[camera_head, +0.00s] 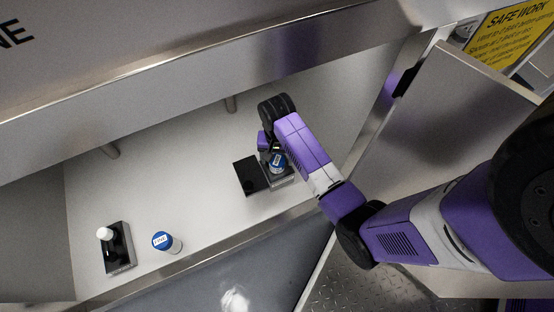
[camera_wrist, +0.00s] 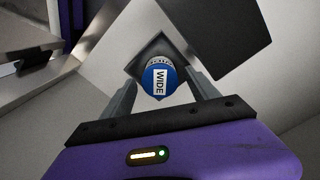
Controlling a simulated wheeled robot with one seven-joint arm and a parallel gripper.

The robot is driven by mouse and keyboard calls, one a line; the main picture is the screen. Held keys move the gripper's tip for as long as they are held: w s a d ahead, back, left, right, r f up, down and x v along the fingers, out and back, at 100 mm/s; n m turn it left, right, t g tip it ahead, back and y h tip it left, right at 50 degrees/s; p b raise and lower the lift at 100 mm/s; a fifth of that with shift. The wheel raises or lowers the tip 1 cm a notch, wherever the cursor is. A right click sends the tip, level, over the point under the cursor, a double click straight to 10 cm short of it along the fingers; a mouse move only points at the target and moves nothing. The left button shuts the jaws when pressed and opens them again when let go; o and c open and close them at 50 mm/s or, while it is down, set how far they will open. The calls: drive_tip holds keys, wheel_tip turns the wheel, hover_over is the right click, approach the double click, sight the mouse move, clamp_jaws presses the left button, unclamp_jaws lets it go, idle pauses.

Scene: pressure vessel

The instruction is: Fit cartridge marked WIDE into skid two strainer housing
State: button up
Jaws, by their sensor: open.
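The blue-capped cartridge marked WIDE (camera_wrist: 160,80) stands at a dark square housing (camera_wrist: 140,62) on the pale counter. Its cap faces my wrist camera, and a ribbed pale band shows behind the cap. It also shows in the head view (camera_head: 278,163), partly behind my arm. My gripper (camera_wrist: 160,90) is open, with one finger on each side of the cap. I cannot tell whether the fingers touch it. How deep the cartridge sits is hidden. A flat black plate (camera_head: 250,176) lies against the housing's left side; in the wrist view a dark panel (camera_wrist: 222,32) is beside it.
A white cartridge with a blue cap marked FINE (camera_head: 163,242) stands at the counter's front left. Left of it is a black block (camera_head: 118,250) with a white-topped part (camera_head: 104,233). A metal hood edge (camera_head: 200,95) overhangs the counter. The counter between is clear.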

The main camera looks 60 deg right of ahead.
wheel_tip(320, 180, up, 10)
drive_tip(key=f+p, duration=0.1)
drive_tip(key=p, duration=0.2)
drive_tip(key=s+a+f+n+t+h, duration=0.2)
drive_tip(key=s+a+f+n+t, duration=0.1)
drive_tip(key=s+a+n+t, duration=0.4)
drive_tip(key=s+a+r+n+t, duration=0.2)
drive_tip(key=s+a+r, duration=0.1)
drive_tip(key=r, duration=0.6)
drive_tip(key=s+a+r+n+t+y, duration=0.1)
drive_tip(key=s+a+r+n+t, duration=0.1)
drive_tip(key=r, duration=0.6)
drive_tip(key=s+a+r+n+t+y, duration=0.1)
drive_tip(key=s+a+r+t, duration=0.3)
drive_tip(key=r, duration=0.5)
drive_tip(key=s+a, duration=0.2)
drive_tip(key=shift+s+a+r+n, duration=0.25)
drive_tip(key=shift+a+r+n, duration=0.1)
drive_tip(key=shift+n, duration=0.05)
